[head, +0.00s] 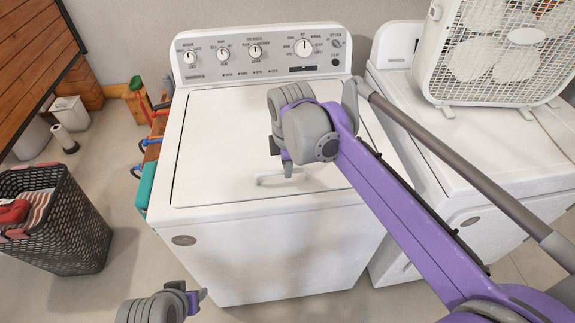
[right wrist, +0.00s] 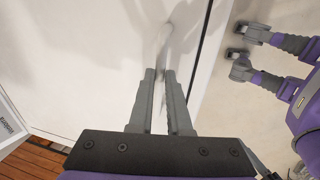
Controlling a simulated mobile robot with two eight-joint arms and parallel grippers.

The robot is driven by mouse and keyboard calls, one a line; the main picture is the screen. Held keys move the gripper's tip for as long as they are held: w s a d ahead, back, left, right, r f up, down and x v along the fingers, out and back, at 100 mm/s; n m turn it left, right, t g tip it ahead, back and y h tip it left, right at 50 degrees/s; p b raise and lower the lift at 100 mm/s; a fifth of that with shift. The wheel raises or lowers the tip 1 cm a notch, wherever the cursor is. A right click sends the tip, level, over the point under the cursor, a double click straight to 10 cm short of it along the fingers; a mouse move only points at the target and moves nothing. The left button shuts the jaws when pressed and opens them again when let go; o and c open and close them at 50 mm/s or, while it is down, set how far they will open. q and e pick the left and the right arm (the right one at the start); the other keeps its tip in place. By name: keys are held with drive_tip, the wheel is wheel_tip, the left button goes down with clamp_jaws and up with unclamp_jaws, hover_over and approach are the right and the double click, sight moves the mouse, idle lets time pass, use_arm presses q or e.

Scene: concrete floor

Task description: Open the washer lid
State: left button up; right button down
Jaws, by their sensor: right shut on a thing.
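The white washer (head: 290,245) stands in the middle of the head view, with its control panel at the back. Its lid (head: 222,130) lies flat and closed on top. A pale handle (head: 268,181) is at the lid's front edge, and it also shows in the right wrist view (right wrist: 165,35). My right gripper (head: 287,170) is over the front of the lid at the handle. In the right wrist view its two fingers (right wrist: 163,90) are close together around the handle's near end. My left gripper (head: 196,298) is low, in front of the washer; its jaw gap is unclear.
A second white appliance (head: 480,135) stands close on the right with a box fan (head: 490,55) on it. A dark laundry basket (head: 55,220) with clothes stands on the floor at left. A coloured rack (head: 150,150) is beside the washer's left side. Floor in front is clear.

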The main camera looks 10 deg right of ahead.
drive_tip(key=shift+r, duration=0.15)
idle(0.7)
use_arm(q)
drive_tip(key=w+r+p, duration=0.2)
drive_tip(key=r+p, duration=0.4)
drive_tip(key=r, duration=0.2)
drive_tip(key=w+r+t+p, duration=0.1)
drive_tip(key=w+r+p, duration=0.2)
drive_tip(key=r+p, duration=0.3)
drive_tip(key=shift+w+r, duration=0.15)
drive_tip(key=shift+r, duration=1.05)
use_arm(e)
drive_tip(key=w+r, duration=0.6)
drive_tip(key=r, duration=0.6)
drive_tip(key=w+r+g, duration=0.1)
drive_tip(key=w+r, duration=0.5)
drive_tip(key=r, duration=0.7)
drive_tip(key=shift+r, duration=0.25)
